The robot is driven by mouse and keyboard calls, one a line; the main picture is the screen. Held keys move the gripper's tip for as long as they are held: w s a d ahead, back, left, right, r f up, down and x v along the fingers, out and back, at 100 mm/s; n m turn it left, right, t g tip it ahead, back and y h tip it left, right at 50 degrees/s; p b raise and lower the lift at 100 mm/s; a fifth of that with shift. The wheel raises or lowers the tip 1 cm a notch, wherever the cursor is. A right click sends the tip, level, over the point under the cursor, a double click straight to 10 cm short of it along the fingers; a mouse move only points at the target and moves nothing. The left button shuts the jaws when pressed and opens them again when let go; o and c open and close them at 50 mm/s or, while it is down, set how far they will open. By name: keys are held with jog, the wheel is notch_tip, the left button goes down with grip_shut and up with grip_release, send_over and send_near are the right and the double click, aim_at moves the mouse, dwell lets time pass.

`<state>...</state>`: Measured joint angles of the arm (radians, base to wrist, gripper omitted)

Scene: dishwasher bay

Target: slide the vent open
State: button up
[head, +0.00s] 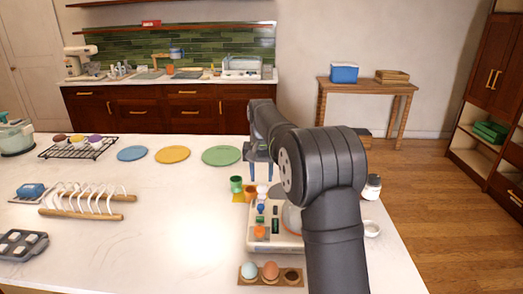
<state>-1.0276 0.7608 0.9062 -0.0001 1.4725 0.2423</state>
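A white countertop appliance (289,242) stands on the white counter, partly hidden behind my arm. Its top has an orange round knob (260,231), small dark green slots and a rounded, pinkish dome (291,218) that my arm mostly covers. I cannot tell which part is the vent or whether it is open. My gripper (259,178) points down just beyond the appliance's back edge. Its two blue-grey fingers are apart, with nothing visible between them. A small white-topped piece shows just below the fingers.
Green (236,184) and orange (250,192) cups stand close left of the gripper. An egg holder (247,281) sits in front of the appliance. A jar (372,187) and white ring (372,229) are to the right. Plates and a wooden rack (80,211) lie left; the middle counter is clear.

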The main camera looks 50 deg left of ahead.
aim_at(261, 198)
notch_tip(261, 198, up, 10)
dwell(0.3)
dwell(0.5)
notch_tip(261, 198, down, 17)
jog(key=shift+f, duration=0.15)
dwell(0.5)
